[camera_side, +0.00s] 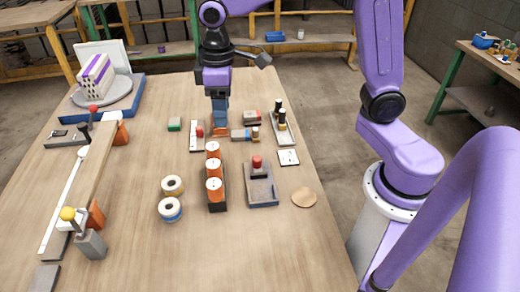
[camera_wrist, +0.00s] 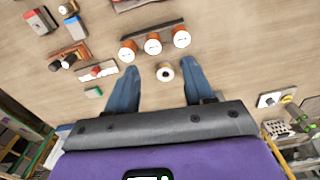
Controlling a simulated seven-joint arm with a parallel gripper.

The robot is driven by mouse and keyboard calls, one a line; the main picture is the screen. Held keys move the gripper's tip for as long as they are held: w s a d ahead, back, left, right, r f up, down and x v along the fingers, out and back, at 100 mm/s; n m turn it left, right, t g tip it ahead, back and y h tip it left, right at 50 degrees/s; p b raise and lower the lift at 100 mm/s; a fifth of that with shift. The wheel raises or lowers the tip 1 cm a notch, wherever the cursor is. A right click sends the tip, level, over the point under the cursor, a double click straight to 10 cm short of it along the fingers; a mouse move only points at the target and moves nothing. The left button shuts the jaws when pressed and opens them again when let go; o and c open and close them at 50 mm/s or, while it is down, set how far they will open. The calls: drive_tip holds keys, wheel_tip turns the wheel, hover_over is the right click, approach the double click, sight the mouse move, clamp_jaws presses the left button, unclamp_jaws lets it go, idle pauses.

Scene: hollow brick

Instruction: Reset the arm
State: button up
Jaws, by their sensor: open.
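My gripper (camera_side: 220,122) has blue fingers and hangs over the back middle of the wooden table (camera_side: 120,255) in the side view. In the wrist view my gripper (camera_wrist: 148,80) is open, its two fingers wide apart with nothing held between them. A white and purple hollow brick (camera_side: 96,80) stands on a grey round plate (camera_side: 117,97) at the table's far left, well apart from my gripper. I cannot tell the exact height of the fingertips above the table.
Three orange spools (camera_side: 214,169) stand in a dark rack. Two white rings (camera_side: 172,186) lie left of them. A grey block with a red knob (camera_side: 261,187) is right of them. A long lever fixture (camera_side: 72,192) runs along the left. The front middle of the table is clear.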

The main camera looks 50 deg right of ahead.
drive_tip(key=s+d+f+n, duration=0.1)
drive_tip(key=s+d, duration=0.3)
drive_tip(key=s, duration=0.7)
drive_tip(key=s+d+f+n, duration=0.1)
drive_tip(key=s+d+n, duration=0.2)
drive_tip(key=s, duration=0.8)
drive_tip(key=shift+s+d+f+n, duration=0.2)
drive_tip(key=shift+d+f+n, duration=0.1)
drive_tip(key=shift+d+n, duration=0.1)
idle(0.9)
